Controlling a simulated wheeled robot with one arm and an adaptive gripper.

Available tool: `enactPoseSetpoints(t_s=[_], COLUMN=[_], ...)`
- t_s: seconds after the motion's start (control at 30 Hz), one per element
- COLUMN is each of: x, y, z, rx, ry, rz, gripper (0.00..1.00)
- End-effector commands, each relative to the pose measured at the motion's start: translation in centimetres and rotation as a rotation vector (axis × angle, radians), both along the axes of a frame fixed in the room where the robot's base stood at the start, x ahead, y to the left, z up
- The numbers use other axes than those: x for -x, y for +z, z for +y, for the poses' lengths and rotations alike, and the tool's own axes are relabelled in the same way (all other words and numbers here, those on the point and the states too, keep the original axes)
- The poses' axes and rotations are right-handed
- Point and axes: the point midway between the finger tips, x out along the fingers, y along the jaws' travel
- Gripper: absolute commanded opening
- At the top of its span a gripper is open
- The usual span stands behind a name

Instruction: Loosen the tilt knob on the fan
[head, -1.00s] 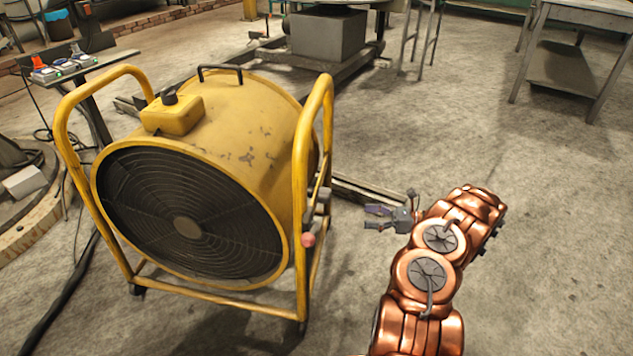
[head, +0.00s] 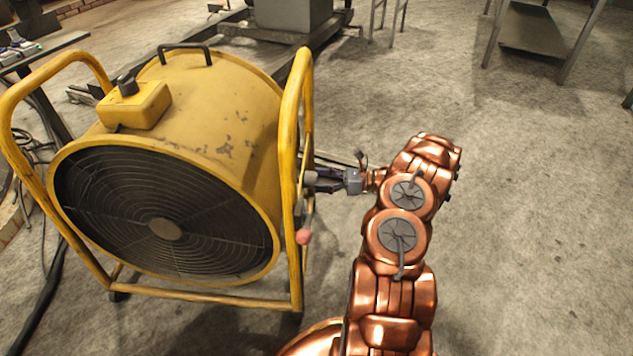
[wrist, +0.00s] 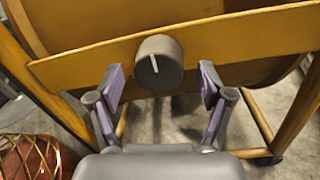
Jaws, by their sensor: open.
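The yellow drum fan (head: 215,125) stands in a tubular frame at the left of the head view. Its tilt knob (wrist: 159,62) is a dark grey round knob with a white line, on a flat yellow bar (wrist: 80,68) in the wrist view. My gripper (wrist: 162,85) is open, with one purple-padded finger on each side of the knob and a gap on both sides. The knob sits at or just beyond the fingertips. In the head view my gripper (head: 318,180) is at the right side of the fan frame, which partly hides the knob.
A lever with a pink-red ball end (head: 303,236) hangs below my gripper by the frame's right upright (head: 292,150). A black control (head: 127,85) sits on the yellow box on top of the fan.

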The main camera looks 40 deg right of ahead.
Motion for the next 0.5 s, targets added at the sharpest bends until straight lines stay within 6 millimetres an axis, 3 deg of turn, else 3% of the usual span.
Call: enactPoseSetpoints(t_s=[0.37, 0.5], x=[-0.83, -0.82], y=[0.01, -0.01], z=[1.11, 1.10], rx=[0.001, 0.000], ry=[-0.001, -0.001], rz=[0.001, 0.002], gripper=[0.79, 0.68])
